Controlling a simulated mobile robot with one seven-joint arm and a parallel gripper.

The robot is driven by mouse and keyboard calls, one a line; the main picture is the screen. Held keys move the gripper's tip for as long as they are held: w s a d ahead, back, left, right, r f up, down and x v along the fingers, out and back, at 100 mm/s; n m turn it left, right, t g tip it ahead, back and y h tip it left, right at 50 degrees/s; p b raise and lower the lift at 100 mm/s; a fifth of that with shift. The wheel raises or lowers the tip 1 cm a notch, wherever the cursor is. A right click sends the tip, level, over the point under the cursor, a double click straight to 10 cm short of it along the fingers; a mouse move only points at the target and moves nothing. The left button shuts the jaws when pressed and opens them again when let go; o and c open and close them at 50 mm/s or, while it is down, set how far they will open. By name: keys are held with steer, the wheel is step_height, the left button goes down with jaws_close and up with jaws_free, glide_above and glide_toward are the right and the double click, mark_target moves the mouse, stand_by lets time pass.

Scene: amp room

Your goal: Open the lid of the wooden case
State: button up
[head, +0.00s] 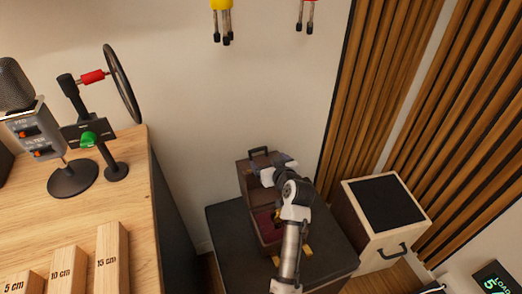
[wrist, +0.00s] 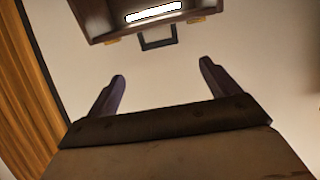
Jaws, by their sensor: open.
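The wooden case (head: 244,180) is dark brown with a red interior (head: 265,226). In the head view its lid stands raised at the back, with a dark handle (head: 260,150) on its top edge. My gripper (head: 274,167) is at the raised lid, and my arm hides part of the case. In the wrist view my gripper (wrist: 162,70) has its two fingers spread apart with nothing between them. The lid edge (wrist: 105,28) with its handle (wrist: 158,38) and brass latches shows beyond the fingertips. I cannot tell whether my gripper touches the lid.
The case sits on a black-topped stand (head: 225,225). A wooden box (head: 365,245) with a dark top stands to its right, near slatted wall panels (head: 365,80). At left, a wooden desk (head: 35,225) holds a microphone (head: 14,85) and labelled blocks.

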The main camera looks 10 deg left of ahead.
mark_target(258, 150)
steer(key=p+x, duration=0.1)
steer(key=x, duration=0.8)
steer(key=shift+w+a+f, duration=0.15)
steer(key=shift+w, duration=0.15)
steer(key=c, duration=1.4)
steer(key=shift+s+d+f+b, duration=0.15)
steer(key=shift+s+d+b, duration=0.2)
steer(key=shift+b, duration=0.55)
steer(key=s+d+t+b, duration=0.1)
steer(key=b, duration=0.2)
steer(key=s+r+t+y+b, duration=0.1)
steer(key=s+b, duration=0.1)
steer(key=b, duration=0.1)
steer(key=s+d+r+t+y+b, duration=0.1)
steer(key=b, duration=0.2)
steer(key=shift+s+d, duration=0.15)
steer(key=shift+d, duration=0.2)
steer(key=shift+s+d+r+t+b, duration=0.3)
steer(key=shift+s+r+b, duration=0.1)
steer(key=shift+r+b, duration=0.15)
